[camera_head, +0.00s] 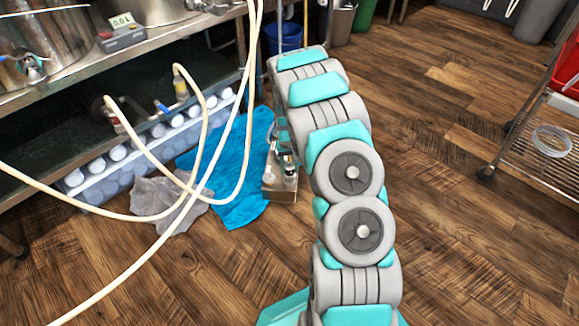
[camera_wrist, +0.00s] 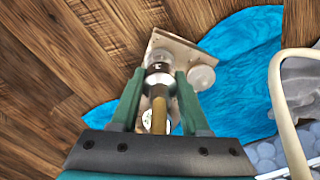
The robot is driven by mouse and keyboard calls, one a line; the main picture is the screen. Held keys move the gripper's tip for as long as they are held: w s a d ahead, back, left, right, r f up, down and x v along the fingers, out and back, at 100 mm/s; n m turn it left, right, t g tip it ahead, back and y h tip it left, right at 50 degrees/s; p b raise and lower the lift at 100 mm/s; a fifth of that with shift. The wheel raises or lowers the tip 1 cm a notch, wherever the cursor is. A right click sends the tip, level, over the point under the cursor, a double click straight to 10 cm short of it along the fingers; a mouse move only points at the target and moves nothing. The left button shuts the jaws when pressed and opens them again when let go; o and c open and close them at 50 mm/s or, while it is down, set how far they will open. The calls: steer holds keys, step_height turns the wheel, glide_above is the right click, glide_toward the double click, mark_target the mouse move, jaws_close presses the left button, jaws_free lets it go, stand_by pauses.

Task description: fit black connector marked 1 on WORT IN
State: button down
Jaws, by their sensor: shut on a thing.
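In the wrist view my gripper (camera_wrist: 160,82) has its two green fingers shut on a connector (camera_wrist: 158,66) with a dark collar and a small pale mark, which I cannot read. A tan hose-like piece (camera_wrist: 159,115) shows between the fingers, in line with it. The connector is over or against a small brown board-like unit (camera_wrist: 178,43) with round pale fittings; I cannot tell whether they touch. In the head view that unit (camera_head: 280,189) stands on the floor with metal fittings, and my arm hides most of the gripper. No WORT IN label is readable.
A blue cloth (camera_head: 238,175) and a grey rag (camera_head: 165,199) lie left of the unit. Pale hoses (camera_head: 124,285) cross the left side. A steel rack (camera_head: 130,53) holds pots above a crate of white bottles (camera_head: 150,150). A wire cart (camera_head: 538,130) stands right; floor between is clear.

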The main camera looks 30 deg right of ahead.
steer(key=shift+f, duration=0.55)
steer(key=shift+c, duration=1.6)
jaws_free()
steer(key=shift+r, duration=0.1)
